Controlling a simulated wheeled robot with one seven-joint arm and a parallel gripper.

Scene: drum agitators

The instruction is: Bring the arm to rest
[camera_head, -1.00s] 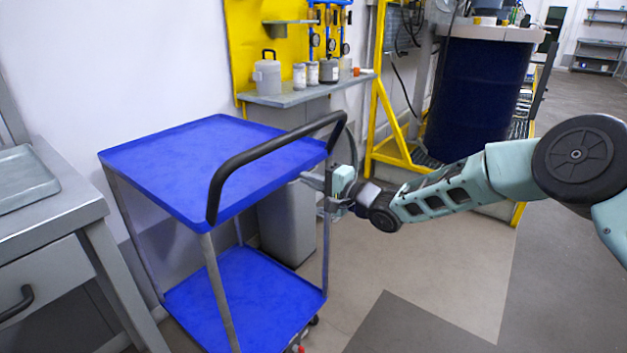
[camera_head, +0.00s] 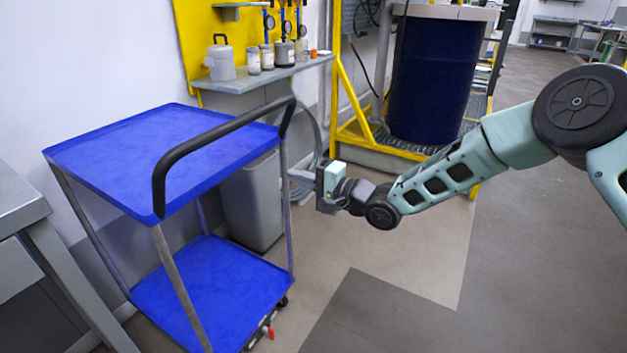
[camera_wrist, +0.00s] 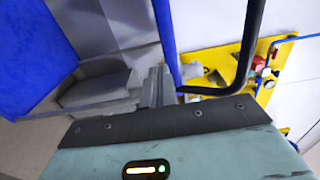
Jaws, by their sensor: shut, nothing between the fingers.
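My arm reaches in from the right of the head view, and my gripper (camera_head: 298,186) is beside the right end of the blue cart (camera_head: 150,150), pointing left. The fingers are small in the head view, near the cart's right post and below the black handle (camera_head: 225,140). Whether they touch the cart cannot be told. In the wrist view my gripper (camera_wrist: 158,75) shows shut with nothing held. The black handle also passes close by in the wrist view (camera_wrist: 251,45).
A grey bin (camera_head: 252,205) stands behind the cart. A grey shelf (camera_head: 270,75) with several containers is on the wall. A grey workbench (camera_head: 20,205) is at left. Floor is open at front right.

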